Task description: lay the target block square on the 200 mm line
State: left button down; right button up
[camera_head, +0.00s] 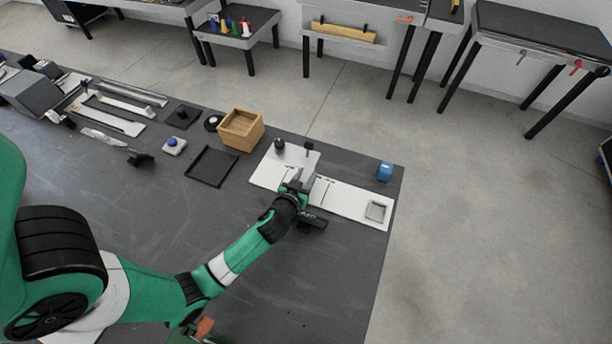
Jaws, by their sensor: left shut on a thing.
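My left gripper (300,182) reaches in from the left and is over the white board (345,199) near the table's far right corner. It is shut on a small grey piece, mostly hidden by the fingers, which I take to be the target block. I cannot tell whether the piece touches the board or is square to it. Thin dark marks show on the board beside the gripper, but I cannot read which is the 200 mm line. My right gripper is not in view.
A grey square frame (377,211) lies on the board's right end. A blue item (386,171) stands behind it. Black knobs (279,144) stand at the board's back left. A wooden box (241,130) and black tray (211,168) are farther left. The front table is clear.

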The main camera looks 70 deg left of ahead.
pick_arm(q)
jog(key=shift+f, duration=0.15)
jog(key=shift+c, duration=2)
grip_release()
jog(key=shift+s+d+r, duration=0.2)
jog(key=shift+s+d, duration=0.05)
jog(key=shift+d, duration=0.05)
jog(key=p+v, duration=0.1)
jog(key=v, duration=0.9)
jog(key=shift+s+d+r, duration=0.15)
jog(key=shift+s+d, duration=0.1)
